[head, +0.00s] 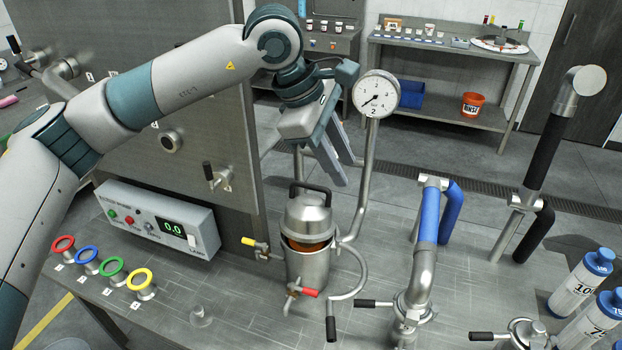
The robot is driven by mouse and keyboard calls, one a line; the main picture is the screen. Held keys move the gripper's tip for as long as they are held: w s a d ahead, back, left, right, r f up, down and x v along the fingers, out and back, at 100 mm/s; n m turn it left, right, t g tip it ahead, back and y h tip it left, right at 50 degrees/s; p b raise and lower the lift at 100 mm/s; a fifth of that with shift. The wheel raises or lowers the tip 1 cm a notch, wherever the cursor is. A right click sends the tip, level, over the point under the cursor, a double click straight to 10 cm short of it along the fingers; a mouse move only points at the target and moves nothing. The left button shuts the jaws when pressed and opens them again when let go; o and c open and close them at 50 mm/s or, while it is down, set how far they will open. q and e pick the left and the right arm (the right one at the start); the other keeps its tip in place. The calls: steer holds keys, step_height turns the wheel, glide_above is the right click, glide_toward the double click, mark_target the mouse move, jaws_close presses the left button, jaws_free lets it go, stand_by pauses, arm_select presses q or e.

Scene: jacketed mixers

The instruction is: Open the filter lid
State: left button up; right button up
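The filter is a steel vessel (306,268) standing on the bench in the middle of the view. Its domed steel lid (308,218) has a black arched handle (310,187) on top. An orange-brown band shows between the lid's lower edge and the vessel rim; the lid looks raised or tilted there, but I cannot tell how it is supported. My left gripper (338,174) hangs just above and right of the handle in the picture, its two fingers apart with nothing seen between them. I cannot tell whether a finger touches the handle. My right gripper is out of view.
A pressure gauge (376,94) on a bent pipe rises right behind the vessel. Valves with yellow (250,241) and red (305,291) handles stick out beside it. A blue-sleeved pipe (429,215) stands to the right. A control box (158,222) sits left.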

arm_select(q)
steer(key=w+a+r+t+y, duration=0.2)
steer(key=w+a+r+y, duration=0.1)
steer(key=a, duration=0.4)
steer(key=shift+w+a+r+y, duration=0.25)
steer(key=shift+w+r, duration=0.25)
steer(key=shift+w, duration=0.25)
steer(key=shift+f, duration=0.1)
steer(key=p, duration=0.8)
glide_above(310, 200)
steer(key=f, duration=1.5)
steer(key=shift+s, duration=0.25)
steer(key=shift+w+f+p, duration=0.2)
steer(key=shift+f+p, duration=0.1)
steer(key=shift+f, duration=0.3)
steer(key=shift+c, duration=0.3)
jaws_close()
